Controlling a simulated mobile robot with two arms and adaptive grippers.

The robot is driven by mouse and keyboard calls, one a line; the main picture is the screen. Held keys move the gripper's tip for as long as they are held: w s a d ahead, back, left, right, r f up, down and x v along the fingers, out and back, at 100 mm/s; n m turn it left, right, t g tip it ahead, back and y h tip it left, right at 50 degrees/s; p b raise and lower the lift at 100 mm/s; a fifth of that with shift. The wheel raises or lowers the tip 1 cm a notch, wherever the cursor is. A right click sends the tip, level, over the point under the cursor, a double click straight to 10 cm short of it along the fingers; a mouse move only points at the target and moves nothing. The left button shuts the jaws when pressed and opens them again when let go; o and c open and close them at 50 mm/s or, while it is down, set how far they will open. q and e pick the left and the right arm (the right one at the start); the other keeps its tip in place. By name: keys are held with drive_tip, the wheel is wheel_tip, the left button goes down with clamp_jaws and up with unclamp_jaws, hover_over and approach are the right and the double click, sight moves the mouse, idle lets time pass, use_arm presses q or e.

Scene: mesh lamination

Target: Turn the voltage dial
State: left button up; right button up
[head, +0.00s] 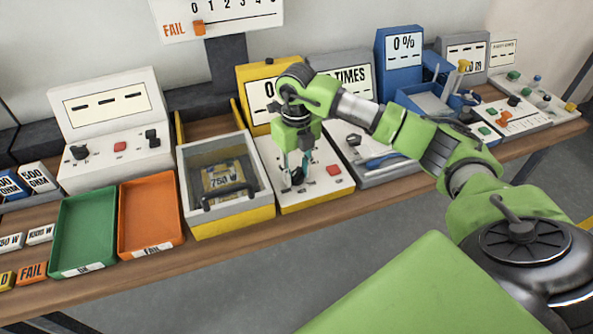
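The yellow and white station (318,188) stands in the middle of the bench, with a display partly hidden by my arm. A small black dial (297,177) sits on its sloped white panel, left of a red button (333,170). My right gripper (298,168) points down at this dial, its two fingers apart on either side of it. Whether the fingertips touch the dial is too small to tell. Which dial is the voltage one is not readable. My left gripper is not in view.
Left of the gripper is a clear-lidded yellow box (262,213) holding a "750 W" piece. Further left are orange (150,238) and green trays (62,252) and a white station (112,168). Right are a grey station (375,178) and a blue one (400,78).

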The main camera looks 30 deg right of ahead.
sight(297, 171)
drive_tip(key=o, duration=0.3)
drive_tip(key=shift+r, duration=0.1)
wheel_tip(297, 171, up, 12)
idle(0.4)
idle(0.5)
